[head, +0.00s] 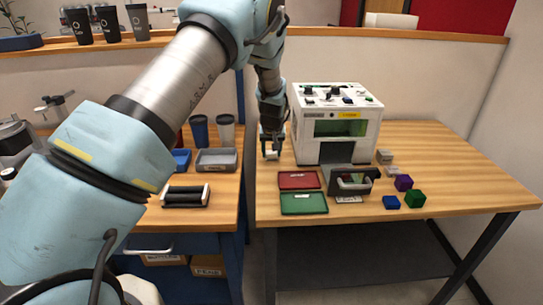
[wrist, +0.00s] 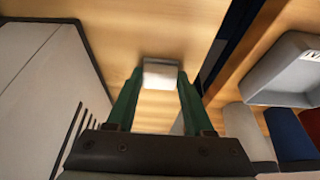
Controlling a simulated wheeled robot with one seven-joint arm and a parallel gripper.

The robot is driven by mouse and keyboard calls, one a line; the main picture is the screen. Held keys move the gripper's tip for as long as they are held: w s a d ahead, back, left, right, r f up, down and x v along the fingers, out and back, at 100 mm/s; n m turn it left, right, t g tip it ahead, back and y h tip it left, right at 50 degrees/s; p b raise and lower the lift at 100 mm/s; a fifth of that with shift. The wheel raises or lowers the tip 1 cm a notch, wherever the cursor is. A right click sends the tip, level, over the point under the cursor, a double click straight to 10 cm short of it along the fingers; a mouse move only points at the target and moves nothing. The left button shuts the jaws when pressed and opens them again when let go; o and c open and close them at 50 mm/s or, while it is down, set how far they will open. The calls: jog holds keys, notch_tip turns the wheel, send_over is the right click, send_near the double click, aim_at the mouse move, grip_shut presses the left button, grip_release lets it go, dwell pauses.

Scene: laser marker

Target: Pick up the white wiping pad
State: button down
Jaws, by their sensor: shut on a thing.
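The white wiping pad (wrist: 160,75) is between the two green fingertips of my gripper (wrist: 157,84) in the wrist view. My gripper is shut on it. In the head view my gripper (head: 271,146) is at the left edge of the right-hand table, beside the white laser marker (head: 335,130), with the pad (head: 271,154) showing small below the fingers. I cannot tell whether the pad touches the wooden table top or is just above it.
A red tray (head: 299,180), a green tray (head: 304,203) and a dark grey holder (head: 351,182) stand in front of the machine. Blue (head: 391,202), green (head: 415,198) and purple (head: 403,182) cubes lie right of them. A gap separates the left bench, with its grey tray (head: 216,160).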

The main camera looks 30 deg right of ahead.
aim_at(272, 154)
jog(key=shift+r, duration=0.1)
notch_tip(272, 154, up, 10)
jog(key=b, duration=0.3)
